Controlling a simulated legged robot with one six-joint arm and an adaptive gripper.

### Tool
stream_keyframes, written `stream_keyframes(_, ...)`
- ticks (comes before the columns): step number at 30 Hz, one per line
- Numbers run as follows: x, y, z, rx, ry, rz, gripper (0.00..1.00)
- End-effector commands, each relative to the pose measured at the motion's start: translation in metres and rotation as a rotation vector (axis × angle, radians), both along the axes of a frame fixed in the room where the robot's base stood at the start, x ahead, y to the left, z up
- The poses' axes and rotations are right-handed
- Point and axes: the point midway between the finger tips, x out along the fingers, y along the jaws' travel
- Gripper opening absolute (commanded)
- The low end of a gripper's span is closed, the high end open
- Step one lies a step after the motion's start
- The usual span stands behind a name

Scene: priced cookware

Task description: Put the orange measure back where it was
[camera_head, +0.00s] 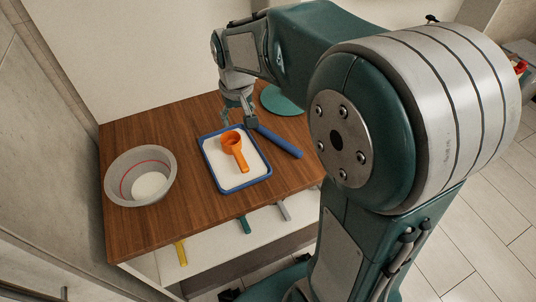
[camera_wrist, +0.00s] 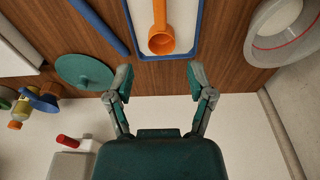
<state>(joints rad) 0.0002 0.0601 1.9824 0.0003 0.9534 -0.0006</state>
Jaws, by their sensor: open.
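The orange measure (camera_head: 233,143) lies on the white bottom of a blue-rimmed tray (camera_head: 239,189). Its cup is toward the tray's far side and its handle points to the front. In the wrist view the orange measure (camera_wrist: 161,40) lies just beyond my fingertips, cup end nearest them, near the tray's blue rim (camera_wrist: 197,35). My gripper (camera_head: 238,118) is at the tray's far edge, behind the cup. In the wrist view my gripper (camera_wrist: 162,77) is open, with nothing between its fingers.
A grey bowl (camera_head: 117,172) with a red line stands left of the tray. A blue bar (camera_head: 279,141) lies right of it, and a teal disc (camera_head: 281,99) lies behind. Yellow (camera_head: 181,253), teal and grey tabs hang at the wooden table's front edge.

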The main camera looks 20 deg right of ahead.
Motion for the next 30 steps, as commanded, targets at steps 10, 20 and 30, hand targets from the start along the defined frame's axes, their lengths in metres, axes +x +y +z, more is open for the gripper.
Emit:
stream_keyframes(10,-0.101,0.0,0.054,0.0,-0.178,0.0,0.69)
stream_keyframes(20,-0.181,0.0,0.058,0.0,-0.323,0.0,0.69)
stream_keyframes(30,-0.194,0.0,0.054,0.0,-0.346,0.0,0.69)
